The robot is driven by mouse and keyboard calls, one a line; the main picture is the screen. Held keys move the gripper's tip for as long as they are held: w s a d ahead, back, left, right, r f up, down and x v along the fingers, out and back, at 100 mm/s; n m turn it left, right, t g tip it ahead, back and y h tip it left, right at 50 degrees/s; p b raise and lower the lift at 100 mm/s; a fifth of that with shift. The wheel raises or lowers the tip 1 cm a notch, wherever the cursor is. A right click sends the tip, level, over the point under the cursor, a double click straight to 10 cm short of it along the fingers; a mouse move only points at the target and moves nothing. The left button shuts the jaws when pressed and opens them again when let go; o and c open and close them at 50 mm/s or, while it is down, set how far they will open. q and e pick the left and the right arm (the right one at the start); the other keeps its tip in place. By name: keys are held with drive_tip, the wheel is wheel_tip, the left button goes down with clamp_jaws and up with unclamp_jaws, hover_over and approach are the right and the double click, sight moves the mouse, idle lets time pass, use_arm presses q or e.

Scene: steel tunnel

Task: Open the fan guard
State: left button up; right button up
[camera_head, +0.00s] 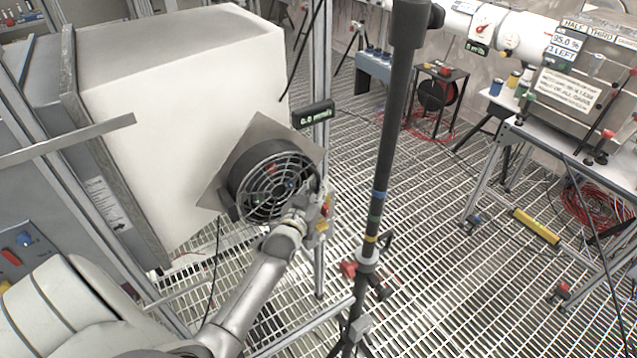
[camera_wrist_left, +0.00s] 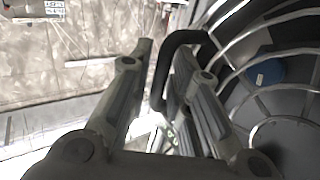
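The fan guard (camera_head: 273,188) is a round wire grille on the front of a black fan housing, set on a grey plate on the side of the big pale box. It looks shut over the fan. In the left wrist view its curved bars (camera_wrist_left: 243,40) fill the right side, with a bent black handle (camera_wrist_left: 181,38) at its edge. My left gripper (camera_head: 316,198) is at the guard's right edge. In the wrist view its fingers (camera_wrist_left: 163,57) stand either side of the handle, apart, with a small gap showing. My right gripper is not in view.
A black pole stand (camera_head: 387,150) with red clamps rises just right of the gripper. A small display (camera_head: 313,115) reading 0.0 hangs above right of the fan.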

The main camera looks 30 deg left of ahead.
use_arm(q)
drive_tip(key=shift+w, duration=0.25)
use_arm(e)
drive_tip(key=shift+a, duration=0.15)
use_arm(q)
clamp_jaws()
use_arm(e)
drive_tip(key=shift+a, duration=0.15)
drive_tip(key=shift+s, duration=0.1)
